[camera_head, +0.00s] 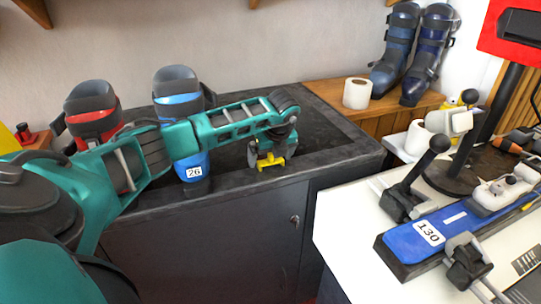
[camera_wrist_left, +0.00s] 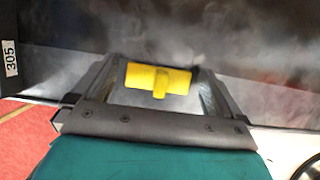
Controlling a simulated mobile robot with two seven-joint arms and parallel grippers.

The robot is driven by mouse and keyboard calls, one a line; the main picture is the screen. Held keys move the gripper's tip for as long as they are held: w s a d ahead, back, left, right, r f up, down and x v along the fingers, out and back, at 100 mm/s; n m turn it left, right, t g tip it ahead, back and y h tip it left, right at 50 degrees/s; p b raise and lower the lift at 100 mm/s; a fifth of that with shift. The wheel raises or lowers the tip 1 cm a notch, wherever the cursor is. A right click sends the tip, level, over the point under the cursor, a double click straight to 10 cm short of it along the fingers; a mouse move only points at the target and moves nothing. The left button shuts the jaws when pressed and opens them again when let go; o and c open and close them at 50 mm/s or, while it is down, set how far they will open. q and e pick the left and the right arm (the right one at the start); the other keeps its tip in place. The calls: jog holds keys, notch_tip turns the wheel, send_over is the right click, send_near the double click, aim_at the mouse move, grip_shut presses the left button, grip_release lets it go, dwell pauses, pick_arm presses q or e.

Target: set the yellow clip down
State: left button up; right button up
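The yellow clip (camera_head: 271,163) is a small bright T-shaped piece. In the head view it is at the fingertips of my left gripper (camera_head: 270,154), over the front rim of the dark bench top (camera_head: 232,181). In the left wrist view the clip (camera_wrist_left: 158,79) sits between the two fingers of the left gripper (camera_wrist_left: 159,72), its crossbar spanning nearly from one to the other. It looks sharp there while the background is blurred, so the gripper appears shut on it, held in the air. How high it is above the rim is hard to tell. My right gripper is not in view.
A red boot (camera_head: 91,112) and a blue boot (camera_head: 178,92) numbered 26 stand on the dark bench at left. A paper roll (camera_head: 357,93) and dark blue boots (camera_head: 409,52) stand on the wooden shelf behind. A white bench with a blue ski (camera_head: 440,228) and clamps is at right.

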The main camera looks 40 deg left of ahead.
pick_arm(q)
jog(key=v, duration=1.2)
jog(key=s+d+f+m+h, duration=0.25)
jog(key=d+f+h, duration=0.25)
jog(key=d, duration=0.6)
jog(key=s+d+f+m+h, duration=0.1)
jog(key=d+f+m+h, duration=0.3)
jog(key=d, duration=0.6)
jog(key=s+d+r+n+t+h, duration=0.1)
jog(key=s+d+n+t+h, duration=0.15)
jog(key=d+h, duration=0.4)
jog(key=s+d+r+n+t+h, duration=0.1)
jog(key=s+d+r+n+h, duration=0.15)
jog(key=d+h, duration=0.45)
jog(key=s+a+f+n+t+y, duration=0.1)
jog(key=a+f+n+t+y, duration=0.8)
jog(key=n, duration=0.7)
jog(key=s+a+f+n+g+y, duration=0.2)
jog(key=s+f+n+y, duration=0.4)
jog(key=s+f, duration=0.5)
jog(key=shift+s+a+f+g+y, duration=0.2)
jog(key=shift+a+f+g+y, duration=0.2)
jog(key=shift+f+g+y, duration=0.45)
